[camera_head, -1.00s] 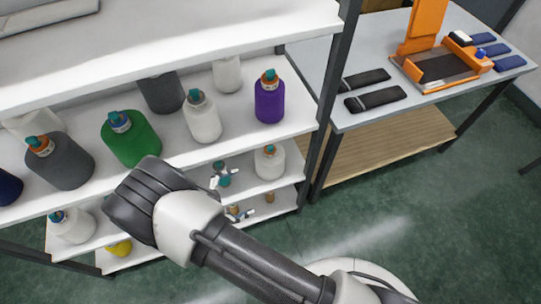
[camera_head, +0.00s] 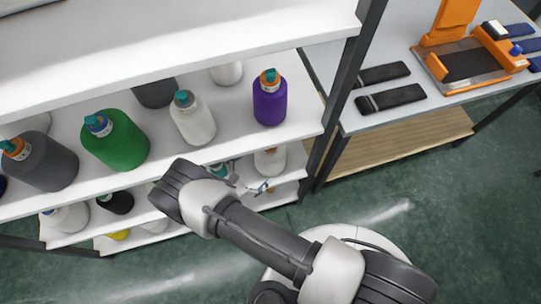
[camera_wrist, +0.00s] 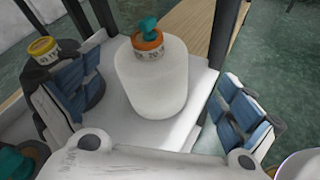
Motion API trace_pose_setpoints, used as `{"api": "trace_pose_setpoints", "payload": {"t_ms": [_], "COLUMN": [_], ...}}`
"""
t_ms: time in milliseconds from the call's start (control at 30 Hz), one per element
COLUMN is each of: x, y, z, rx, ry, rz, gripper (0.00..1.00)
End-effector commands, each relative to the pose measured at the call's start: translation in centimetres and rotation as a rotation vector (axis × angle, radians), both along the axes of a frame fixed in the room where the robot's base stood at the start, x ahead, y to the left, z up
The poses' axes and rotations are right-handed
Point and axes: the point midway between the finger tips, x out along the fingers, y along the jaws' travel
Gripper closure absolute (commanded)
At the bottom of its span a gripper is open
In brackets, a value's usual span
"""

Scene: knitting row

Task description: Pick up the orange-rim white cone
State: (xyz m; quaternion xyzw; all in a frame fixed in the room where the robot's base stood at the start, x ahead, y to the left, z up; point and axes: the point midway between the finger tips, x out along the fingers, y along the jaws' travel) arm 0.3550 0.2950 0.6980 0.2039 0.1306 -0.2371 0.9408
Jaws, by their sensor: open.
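The orange-rim white cone (camera_wrist: 152,85) stands upright in the wrist view, with an orange band and a teal tip on top. It shows between the two blue-padded fingers of my gripper (camera_wrist: 160,103), with gaps at both sides. In the head view the cone (camera_head: 270,161) is on a lower shelf at the right end, its lower part hidden by my gripper (camera_head: 249,186). My gripper is open and empty, in front of that shelf.
A dark cone with a yellow rim (camera_wrist: 43,48) is close to the left finger. A purple cone (camera_head: 270,100), a white cone (camera_head: 193,120) and a green cone (camera_head: 116,140) stand on the shelf above. A dark shelf post (camera_head: 335,125) rises at right.

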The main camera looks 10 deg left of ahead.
Motion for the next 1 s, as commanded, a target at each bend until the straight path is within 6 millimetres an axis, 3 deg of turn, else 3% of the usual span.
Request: {"api": "trace_pose_setpoints", "payload": {"t_ms": [200,467,700,1000], "x": [3.3,4.9,7.7,8.4], "y": [-1.6,-2.4,-3.9,-4.2], "z": [-1.5,-2.2,-3.6,-3.7], "rx": [0.001,0.001,0.001,0.0], "ry": [0.001,0.001,0.001,0.001], "rz": [-0.003,-0.003,-0.003,0.0], "gripper": [0.0,0.0,0.0,0.0]}}
